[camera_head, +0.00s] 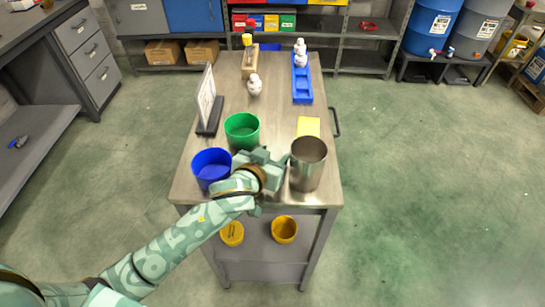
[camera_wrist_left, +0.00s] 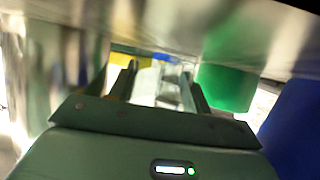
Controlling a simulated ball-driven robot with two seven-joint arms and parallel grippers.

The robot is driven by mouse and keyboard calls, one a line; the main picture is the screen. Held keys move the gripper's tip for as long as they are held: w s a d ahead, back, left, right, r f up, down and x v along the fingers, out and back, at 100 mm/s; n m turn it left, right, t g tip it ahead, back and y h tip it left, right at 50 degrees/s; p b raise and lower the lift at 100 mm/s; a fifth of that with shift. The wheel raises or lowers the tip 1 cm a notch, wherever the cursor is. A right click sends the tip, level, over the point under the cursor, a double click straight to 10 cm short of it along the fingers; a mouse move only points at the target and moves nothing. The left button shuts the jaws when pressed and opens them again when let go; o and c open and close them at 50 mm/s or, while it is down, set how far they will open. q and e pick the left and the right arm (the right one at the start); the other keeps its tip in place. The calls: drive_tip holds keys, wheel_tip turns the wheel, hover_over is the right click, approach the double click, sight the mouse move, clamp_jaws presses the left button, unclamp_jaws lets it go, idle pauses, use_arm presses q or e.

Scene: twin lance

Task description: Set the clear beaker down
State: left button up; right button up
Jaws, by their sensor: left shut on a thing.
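My left gripper (camera_head: 266,160) is low over the near part of the steel-topped table (camera_head: 225,85), between the green cup (camera_head: 242,131), the blue cup (camera_head: 211,169) and the steel cup (camera_head: 308,163). In the left wrist view, my left gripper (camera_wrist_left: 160,85) is shut on a pale, see-through thing, which looks like the clear beaker (camera_wrist_left: 166,85). I cannot make out the beaker in the head view, where the hand covers that spot. Whether its bottom touches the table cannot be told. My right gripper is not in view.
The steel cup stands close at the right of the hand. A yellow block (camera_head: 308,126), a sign on a stand (camera_head: 207,100), a white figure (camera_head: 254,85) and a blue tray (camera_head: 302,82) are farther back. The table's middle is clear.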

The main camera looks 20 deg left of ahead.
use_arm(q)
drive_tip(key=o, duration=0.6)
drive_tip(key=shift+o, duration=0.4)
drive_tip(key=shift+r, duration=0.1)
